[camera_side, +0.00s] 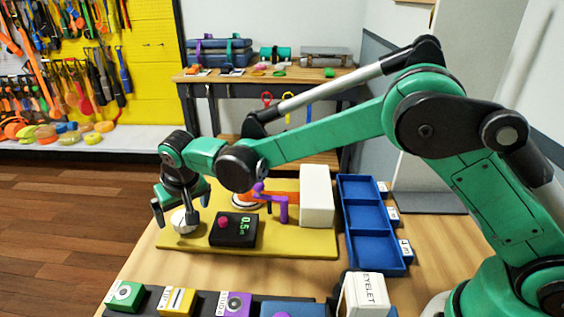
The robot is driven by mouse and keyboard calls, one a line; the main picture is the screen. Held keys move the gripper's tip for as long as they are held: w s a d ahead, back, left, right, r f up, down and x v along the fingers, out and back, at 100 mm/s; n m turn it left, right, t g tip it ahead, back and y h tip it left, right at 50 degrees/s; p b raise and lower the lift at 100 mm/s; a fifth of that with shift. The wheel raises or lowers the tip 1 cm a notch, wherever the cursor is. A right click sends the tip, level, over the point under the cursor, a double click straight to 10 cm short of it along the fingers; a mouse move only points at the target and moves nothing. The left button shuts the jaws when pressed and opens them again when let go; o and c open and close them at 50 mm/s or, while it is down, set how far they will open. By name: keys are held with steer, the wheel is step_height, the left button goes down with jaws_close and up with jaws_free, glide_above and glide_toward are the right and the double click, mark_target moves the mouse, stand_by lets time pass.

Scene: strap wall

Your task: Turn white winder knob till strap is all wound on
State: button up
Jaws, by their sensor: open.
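The white winder knob (182,223) sits at the left end of the yellow board (310,242). My gripper (175,214) is above it, pointing down, with its fingers apart. The fingers look to be on either side of the knob; I cannot tell if they touch it. An orange strap (281,208) runs along the board toward a white box (317,195). A purple piece (280,199) stands at the strap. How much strap is wound on is hidden behind my arm.
A black box (232,230) with a red button and a green "0.5" display stands on the board. A blue compartment tray (372,222) lies to the right. A row of labelled boxes, including a green one (125,295), lines the front edge.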

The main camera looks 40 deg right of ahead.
steer(key=shift+x, duration=1.25)
steer(key=c, duration=1.3)
steer(key=shift+n, duration=0.3)
steer(key=n+y, duration=0.2)
steer(key=n, duration=0.2)
steer(key=shift+d+n, duration=0.15)
steer(key=shift+n, duration=0.15)
steer(key=n, duration=0.2)
steer(key=n+g+y, duration=0.1)
steer(key=n, duration=0.1)
steer(key=shift+w+n+y, duration=0.1)
steer(key=shift+n+y, duration=0.2)
steer(key=n+g, duration=0.1)
steer(key=n, duration=0.1)
steer(key=n+y, duration=0.1)
steer(key=n, duration=0.1)
steer(key=shift+d+n+g, duration=0.1)
steer(key=shift+n+g, duration=0.2)
steer(key=shift+g, duration=0.1)
steer(key=shift+w+n+g, duration=0.1)
steer(key=shift+n+g, duration=0.8)
steer(key=shift+n, duration=1.3)
